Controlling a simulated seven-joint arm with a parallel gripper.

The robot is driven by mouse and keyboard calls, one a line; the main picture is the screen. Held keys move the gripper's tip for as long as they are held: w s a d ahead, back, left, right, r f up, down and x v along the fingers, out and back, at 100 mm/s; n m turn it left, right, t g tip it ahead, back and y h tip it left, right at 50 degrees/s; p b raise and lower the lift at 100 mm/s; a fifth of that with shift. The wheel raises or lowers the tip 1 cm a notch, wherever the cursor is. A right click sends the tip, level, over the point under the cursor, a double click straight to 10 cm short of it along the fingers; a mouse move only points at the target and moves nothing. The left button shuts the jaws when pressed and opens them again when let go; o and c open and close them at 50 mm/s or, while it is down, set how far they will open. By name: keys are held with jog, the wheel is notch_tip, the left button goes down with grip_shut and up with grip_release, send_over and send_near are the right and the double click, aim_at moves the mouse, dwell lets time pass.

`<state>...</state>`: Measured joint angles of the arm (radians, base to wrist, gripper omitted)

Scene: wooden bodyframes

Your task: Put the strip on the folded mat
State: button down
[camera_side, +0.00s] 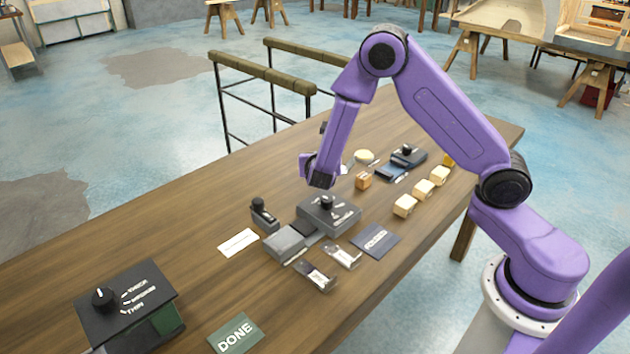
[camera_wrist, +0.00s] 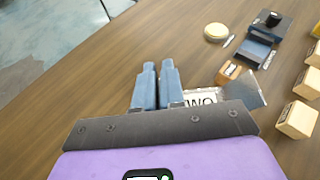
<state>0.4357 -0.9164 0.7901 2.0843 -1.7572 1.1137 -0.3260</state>
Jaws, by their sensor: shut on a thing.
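My gripper (camera_side: 321,184) hangs above the table, beyond the grey dial device. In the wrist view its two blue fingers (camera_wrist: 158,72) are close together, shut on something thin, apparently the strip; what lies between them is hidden. A white piece lettered "WO" (camera_wrist: 200,97) shows just right of the fingers, partly covered by the gripper body. Another white strip (camera_side: 238,243) lies flat on the table at left of the device. A dark blue flat piece with pale lettering (camera_side: 375,240) lies right of the device; I cannot tell surely whether it is the folded mat.
The grey dial device (camera_side: 330,215) stands below my gripper in the side view. Two clear pieces (camera_side: 315,276) lie in front of it. An orange block (camera_side: 363,181), several pale wooden blocks (camera_side: 405,205) and a second dial device (camera_side: 408,156) stand right.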

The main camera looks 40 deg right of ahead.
jog(key=w+f, duration=0.4)
jog(key=w, duration=0.4)
send_over(289, 183)
jog(key=f, duration=0.5)
jog(key=shift+s+f, duration=0.2)
jog(key=shift+w+f, duration=0.15)
jog(key=shift+f, duration=1.55)
jog(key=shift+f, duration=0.1)
jog(key=c, duration=1.2)
grip_release()
jog(key=shift+c, duration=0.2)
